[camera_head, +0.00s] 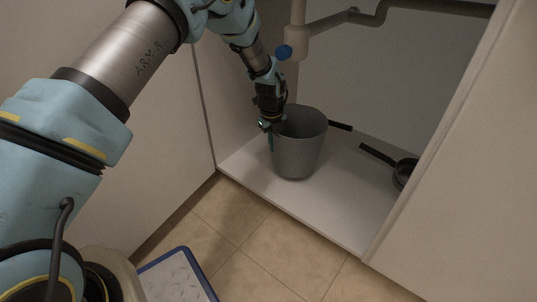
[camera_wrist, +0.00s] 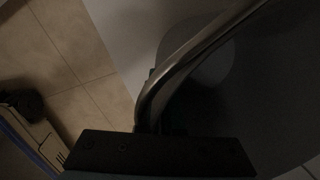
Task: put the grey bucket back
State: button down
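The grey bucket (camera_head: 298,150) is upright inside the open cabinet, over the white cabinet floor near its front edge. I cannot tell if its base touches the floor. My gripper (camera_head: 270,128) is at the left side of the bucket's rim, pointing down, with a green part against the outer wall. In the wrist view the bucket's rim (camera_wrist: 190,60) runs right up to the dark gripper body (camera_wrist: 155,135). The fingers are mostly hidden there, so whether they are closed on the rim is unclear.
A black pan (camera_head: 404,174) with its handle lies on the cabinet floor at right. Another dark handle (camera_head: 340,126) shows behind the bucket. Drain pipes (camera_head: 345,18) hang above. Free cabinet floor (camera_head: 345,190) lies right of the bucket.

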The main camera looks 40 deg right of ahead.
jog(key=w+f+b, duration=0.2)
jog(key=f, duration=0.1)
jog(key=shift+w+a+f, duration=0.2)
jog(key=shift+w+a, duration=0.05)
jog(key=shift+a, duration=0.1)
jog(key=c, duration=1.5)
grip_release()
jog(key=shift+f+b, duration=0.2)
jog(key=shift+b, duration=0.1)
jog(key=shift+c, duration=0.2)
jog(key=o, duration=0.5)
jog(key=shift+c, duration=0.2)
notch_tip(320, 180, up, 8)
jog(key=p, duration=0.3)
jog(key=shift+s+a, duration=0.15)
jog(key=shift+a, duration=0.2)
